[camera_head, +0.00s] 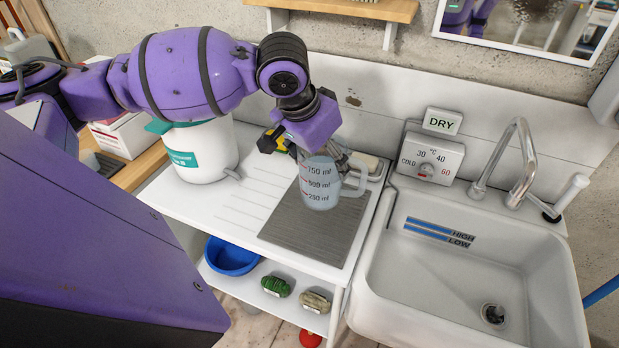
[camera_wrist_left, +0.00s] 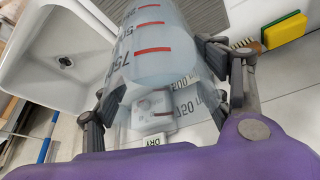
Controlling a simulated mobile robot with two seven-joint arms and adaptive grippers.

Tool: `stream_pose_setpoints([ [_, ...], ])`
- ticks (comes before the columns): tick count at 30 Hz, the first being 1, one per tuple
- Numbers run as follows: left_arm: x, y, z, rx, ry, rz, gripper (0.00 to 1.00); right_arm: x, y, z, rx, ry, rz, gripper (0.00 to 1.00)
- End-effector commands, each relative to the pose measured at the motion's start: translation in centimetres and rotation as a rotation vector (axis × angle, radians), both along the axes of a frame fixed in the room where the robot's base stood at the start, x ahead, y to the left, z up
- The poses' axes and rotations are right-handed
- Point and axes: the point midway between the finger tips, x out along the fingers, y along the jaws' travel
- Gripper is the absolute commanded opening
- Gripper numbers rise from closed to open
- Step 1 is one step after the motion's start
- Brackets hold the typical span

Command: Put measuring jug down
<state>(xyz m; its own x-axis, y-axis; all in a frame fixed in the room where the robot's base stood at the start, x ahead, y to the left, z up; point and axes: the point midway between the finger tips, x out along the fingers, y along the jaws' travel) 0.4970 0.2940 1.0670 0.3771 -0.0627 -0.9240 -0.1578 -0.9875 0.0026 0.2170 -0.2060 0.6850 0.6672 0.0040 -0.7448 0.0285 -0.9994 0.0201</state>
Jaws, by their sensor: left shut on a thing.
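The measuring jug (camera_head: 319,187) is a clear, bluish cup with dark volume marks and a handle on its right side. It looks upright, over or on the grey ribbed mat (camera_head: 318,229) on the white drainboard; I cannot tell whether its base touches the mat. My left gripper (camera_head: 322,155) is shut on the jug from behind, near its upper part. In the left wrist view the jug (camera_wrist_left: 150,45) fills the space between the fingers of my left gripper (camera_wrist_left: 165,95), with red lines on its wall. My right gripper is not in view.
A white sink (camera_head: 460,270) with a tap (camera_head: 520,165) is on the right. A white container (camera_head: 200,150) stands left of the mat. A yellow sponge (camera_wrist_left: 284,29) and a brush (camera_wrist_left: 248,45) lie near the gripper. The front of the mat is clear.

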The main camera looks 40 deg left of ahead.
Motion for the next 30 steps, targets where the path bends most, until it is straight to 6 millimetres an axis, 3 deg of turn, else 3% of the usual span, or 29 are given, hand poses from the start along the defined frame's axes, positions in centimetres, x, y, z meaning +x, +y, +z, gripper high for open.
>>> stream_pose_setpoints([
  [3,0.6,2.0,-2.0,0.0,0.0,0.003,0.21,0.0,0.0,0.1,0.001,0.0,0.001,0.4],
  [9,1.4,3.9,-4.5,-0.001,-0.003,0.001,0.21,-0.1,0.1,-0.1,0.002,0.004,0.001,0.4],
  [17,1.7,4.9,-5.8,-0.001,-0.003,0.001,0.21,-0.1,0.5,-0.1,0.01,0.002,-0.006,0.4],
  [24,1.8,5.0,-8.9,0.0,-0.003,-0.001,0.21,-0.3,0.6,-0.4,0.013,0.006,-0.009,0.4],
  [30,1.8,5.0,-8.9,-0.001,-0.006,-0.001,0.21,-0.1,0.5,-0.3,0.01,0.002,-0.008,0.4],
])
